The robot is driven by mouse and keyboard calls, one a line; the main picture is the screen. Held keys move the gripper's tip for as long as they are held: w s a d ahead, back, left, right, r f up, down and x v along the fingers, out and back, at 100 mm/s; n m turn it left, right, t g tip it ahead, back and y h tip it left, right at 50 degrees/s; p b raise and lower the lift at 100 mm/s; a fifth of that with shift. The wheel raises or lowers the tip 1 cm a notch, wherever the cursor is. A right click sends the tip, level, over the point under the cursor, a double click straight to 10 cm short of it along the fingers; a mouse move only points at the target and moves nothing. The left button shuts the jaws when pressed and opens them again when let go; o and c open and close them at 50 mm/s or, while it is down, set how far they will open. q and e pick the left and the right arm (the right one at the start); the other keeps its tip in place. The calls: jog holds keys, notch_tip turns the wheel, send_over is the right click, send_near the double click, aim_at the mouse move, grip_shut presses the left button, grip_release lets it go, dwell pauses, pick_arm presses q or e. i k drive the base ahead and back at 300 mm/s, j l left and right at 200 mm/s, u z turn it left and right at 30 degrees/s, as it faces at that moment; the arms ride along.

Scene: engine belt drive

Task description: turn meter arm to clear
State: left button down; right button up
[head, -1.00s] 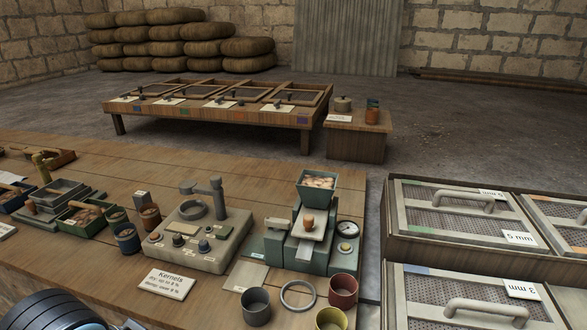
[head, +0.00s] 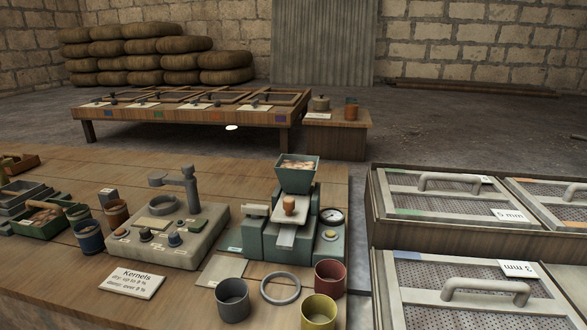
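The grey meter (head: 168,238) stands on the wooden bench left of centre. Its meter arm (head: 178,178) sits on an upright post and points left, ending in a small round pad. The pad appears above and behind the round cup (head: 162,206) in the meter's top; its exact height over the cup is hard to tell. A display plate, knobs and buttons are on the meter's front. Neither of my grippers is in view, and nothing touches the meter.
A green hopper device (head: 296,215) stands right of the meter. A grey cup (head: 232,300), ring (head: 281,288), red cup (head: 330,280) and yellow cup (head: 318,312) stand in front. A Kernels card (head: 132,283) lies before the meter; a blue cup (head: 88,237) is left of it.

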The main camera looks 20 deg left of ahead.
aim_at(159, 179)
jog(key=i+j+u, duration=0.1)
jog(key=u, duration=1.1)
jog(key=k+u, duration=0.2)
jog(key=u, duration=0.2)
jog(key=k+l+u, duration=0.1)
jog(key=u, duration=0.35)
jog(key=k+j+u, duration=0.1)
jog(key=k+u, duration=0.15)
jog(key=u, duration=0.15)
